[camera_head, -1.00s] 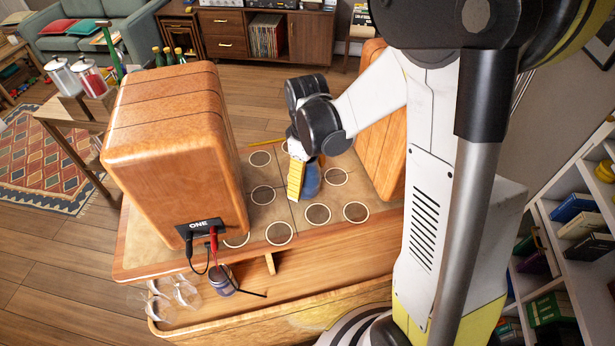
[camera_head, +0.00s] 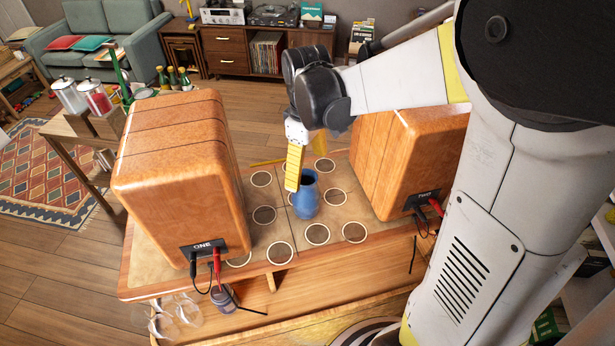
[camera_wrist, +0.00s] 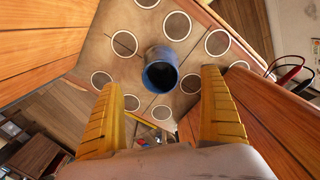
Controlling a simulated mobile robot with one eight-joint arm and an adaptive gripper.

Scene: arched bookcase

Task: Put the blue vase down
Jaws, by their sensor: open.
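The blue vase (camera_head: 306,195) stands upright on the tan top of the table between two wooden speaker boxes. In the wrist view the vase (camera_wrist: 160,70) shows its dark open mouth, beyond my fingertips and apart from them. My gripper (camera_head: 306,165) has yellow ridged fingers and is above and just behind the vase in the head view. In the wrist view my gripper (camera_wrist: 160,105) is open, with its fingers wide apart and nothing between them.
The left speaker (camera_head: 180,175) and right speaker (camera_head: 405,165) stand close on both sides. Ringed dark circles (camera_head: 317,234) mark the tabletop. Cables hang from the speakers. Glasses (camera_head: 170,315) and a small jar (camera_head: 223,298) are below the table's front edge.

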